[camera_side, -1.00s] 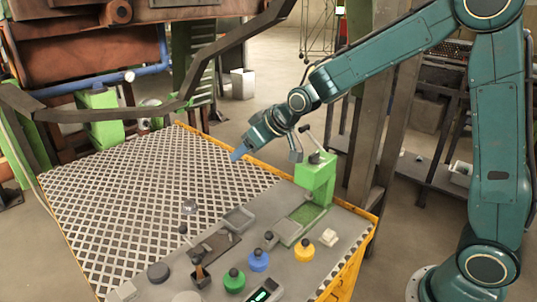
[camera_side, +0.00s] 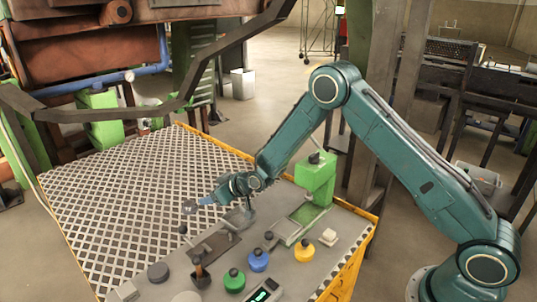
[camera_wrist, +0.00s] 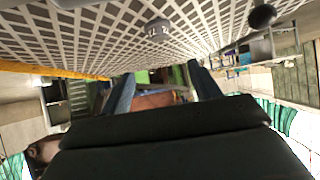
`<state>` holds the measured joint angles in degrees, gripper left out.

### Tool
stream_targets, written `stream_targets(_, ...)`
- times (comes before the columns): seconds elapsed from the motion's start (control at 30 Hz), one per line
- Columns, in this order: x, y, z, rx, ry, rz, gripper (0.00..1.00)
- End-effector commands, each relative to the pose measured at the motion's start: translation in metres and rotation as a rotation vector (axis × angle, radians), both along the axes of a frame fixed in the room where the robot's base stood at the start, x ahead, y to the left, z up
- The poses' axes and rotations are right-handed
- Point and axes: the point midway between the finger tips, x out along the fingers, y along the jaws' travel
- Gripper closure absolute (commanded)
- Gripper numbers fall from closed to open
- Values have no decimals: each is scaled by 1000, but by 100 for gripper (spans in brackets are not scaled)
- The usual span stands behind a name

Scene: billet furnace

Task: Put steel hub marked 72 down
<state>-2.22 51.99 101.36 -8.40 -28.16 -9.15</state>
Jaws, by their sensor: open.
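The steel hub marked 72 (camera_side: 188,207) is a small grey round piece standing on the table near the edge of the white grid. In the wrist view the hub (camera_wrist: 158,30) shows its number, between the two finger lines but toward the top of the picture, apart from the tips. My gripper (camera_side: 206,201) is low over the table, just right of the hub in the side view. In the wrist view my gripper (camera_wrist: 158,78) has its two blue fingers wide apart with nothing held between them. Whether a finger touches the hub is hard to tell from the side.
A lever with a dark knob (camera_side: 182,229) stands close to the hub, and a black knob (camera_wrist: 262,16) shows in the wrist view. A green post (camera_side: 316,182) stands at right. Green (camera_side: 234,279), blue (camera_side: 258,261) and yellow (camera_side: 304,251) buttons line the front. The grid (camera_side: 130,190) is mostly clear.

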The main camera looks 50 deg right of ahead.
Motion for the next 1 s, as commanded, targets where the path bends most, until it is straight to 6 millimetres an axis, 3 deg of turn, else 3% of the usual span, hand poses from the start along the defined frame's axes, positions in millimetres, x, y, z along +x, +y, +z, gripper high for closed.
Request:
stream_targets(0.43, 7, 2, -9, 1, -3, 1, 38)
stream_targets(1.0, 53, 11, -41, 1, -5, 0, 38)
